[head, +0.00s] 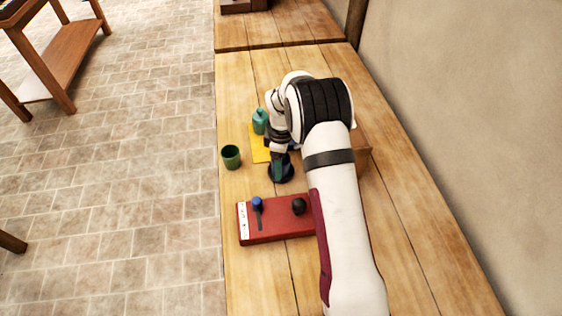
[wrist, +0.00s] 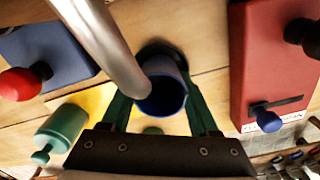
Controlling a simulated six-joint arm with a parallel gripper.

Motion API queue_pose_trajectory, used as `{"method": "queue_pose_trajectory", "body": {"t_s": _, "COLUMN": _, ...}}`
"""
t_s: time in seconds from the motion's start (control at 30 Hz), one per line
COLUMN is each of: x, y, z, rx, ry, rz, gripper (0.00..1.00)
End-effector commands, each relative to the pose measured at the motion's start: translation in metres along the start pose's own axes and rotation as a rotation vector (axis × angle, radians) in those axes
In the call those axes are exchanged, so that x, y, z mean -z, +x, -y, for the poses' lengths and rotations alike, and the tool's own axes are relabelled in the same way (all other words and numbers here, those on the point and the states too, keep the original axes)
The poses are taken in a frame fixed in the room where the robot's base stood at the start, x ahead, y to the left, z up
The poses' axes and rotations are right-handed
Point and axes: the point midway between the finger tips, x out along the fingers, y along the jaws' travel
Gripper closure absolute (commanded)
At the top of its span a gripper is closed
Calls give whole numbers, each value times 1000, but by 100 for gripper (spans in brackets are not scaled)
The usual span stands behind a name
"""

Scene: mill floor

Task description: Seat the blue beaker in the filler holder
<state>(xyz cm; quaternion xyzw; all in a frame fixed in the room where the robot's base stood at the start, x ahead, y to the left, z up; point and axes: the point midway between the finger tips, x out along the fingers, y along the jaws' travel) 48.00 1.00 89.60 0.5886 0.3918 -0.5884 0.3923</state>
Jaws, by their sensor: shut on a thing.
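The blue beaker (wrist: 163,97) is in the middle of the wrist view, its open mouth facing the camera. My gripper (wrist: 160,88) is shut on it, with a dark green finger on each side. A dark round base (wrist: 160,50), which looks like the filler holder, shows just beyond the beaker; it also shows in the head view (head: 287,174) under my gripper (head: 279,165). A grey metal tube (wrist: 105,45) slants across the wrist view, its end overlapping the beaker's rim. Whether the beaker stands in the holder or above it I cannot tell.
A red box (head: 280,230) with a blue-knobbed lever and a black knob stands near the holder. A green cup (head: 231,160) is near the table's left edge. A teal bottle (head: 260,123) stands by a yellow mat (head: 257,145). A blue box (wrist: 55,50) has a red knob.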

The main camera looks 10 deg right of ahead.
Motion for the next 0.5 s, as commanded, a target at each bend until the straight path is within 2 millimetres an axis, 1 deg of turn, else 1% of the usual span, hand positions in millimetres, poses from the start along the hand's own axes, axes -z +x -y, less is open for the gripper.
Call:
{"method": "queue_pose_trajectory", "body": {"t_s": 0.17, "x": 0, "y": -2, "z": 0, "rx": -1, "ry": 0, "rz": 0, "gripper": 100}}
{"method": "queue_pose_trajectory", "body": {"t_s": 0.5, "x": 0, "y": -16, "z": 0, "rx": -1, "ry": 0, "rz": 0, "gripper": 100}}
